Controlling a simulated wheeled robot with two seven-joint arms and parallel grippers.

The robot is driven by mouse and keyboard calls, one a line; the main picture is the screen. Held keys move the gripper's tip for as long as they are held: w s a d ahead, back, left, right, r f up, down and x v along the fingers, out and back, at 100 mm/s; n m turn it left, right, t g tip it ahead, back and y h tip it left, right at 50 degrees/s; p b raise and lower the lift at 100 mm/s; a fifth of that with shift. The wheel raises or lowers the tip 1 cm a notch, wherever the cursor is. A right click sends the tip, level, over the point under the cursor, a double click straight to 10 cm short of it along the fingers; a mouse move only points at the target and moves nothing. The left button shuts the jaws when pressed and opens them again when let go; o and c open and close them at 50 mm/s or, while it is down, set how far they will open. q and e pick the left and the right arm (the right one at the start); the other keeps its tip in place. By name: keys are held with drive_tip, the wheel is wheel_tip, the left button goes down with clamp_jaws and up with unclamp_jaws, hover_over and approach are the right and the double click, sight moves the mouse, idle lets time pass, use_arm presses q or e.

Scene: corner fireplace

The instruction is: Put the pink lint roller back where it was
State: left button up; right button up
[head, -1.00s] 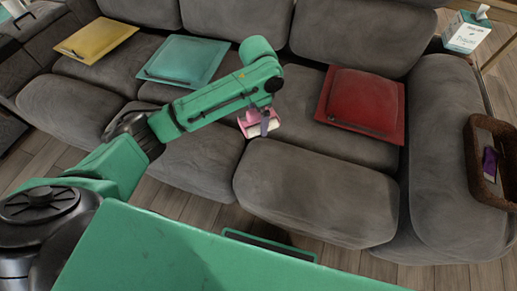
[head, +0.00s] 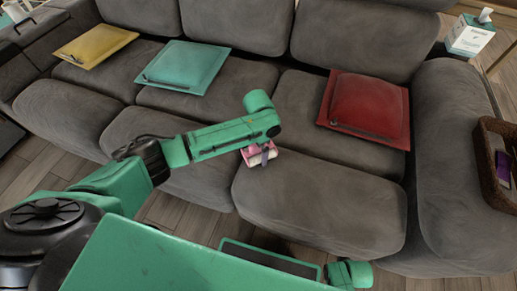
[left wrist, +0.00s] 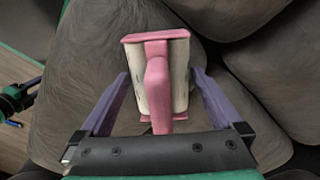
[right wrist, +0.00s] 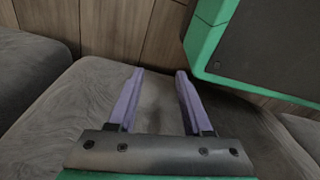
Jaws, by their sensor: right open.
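The pink lint roller (head: 257,153), with a white roll and pink handle, is at my left gripper (head: 266,157), over the front of the sofa seats (head: 320,200) near a gap between cushions. In the left wrist view the lint roller (left wrist: 156,85) sits between the two purple fingers (left wrist: 160,75), its handle pointing toward the palm. My right gripper (right wrist: 160,73) is open and empty, above a grey cushion in the right wrist view.
A yellow cushion (head: 95,46), a teal cushion (head: 188,66) and a red cushion (head: 366,105) lie on the sofa. A wicker basket (head: 489,165) is on the right armrest, and a tissue box (head: 470,36) stands behind it. Seat space around the roller is clear.

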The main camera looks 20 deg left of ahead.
use_arm(q)
drive_tip(key=shift+r, duration=0.15)
wheel_tip(320, 180, up, 12)
drive_tip(key=p, duration=0.3)
use_arm(e)
drive_tip(key=s+d+f, duration=0.1)
drive_tip(key=s+f, duration=0.1)
drive_tip(key=s, duration=0.4)
drive_tip(key=shift+s+d+f, duration=0.15)
drive_tip(key=shift+d, duration=0.1)
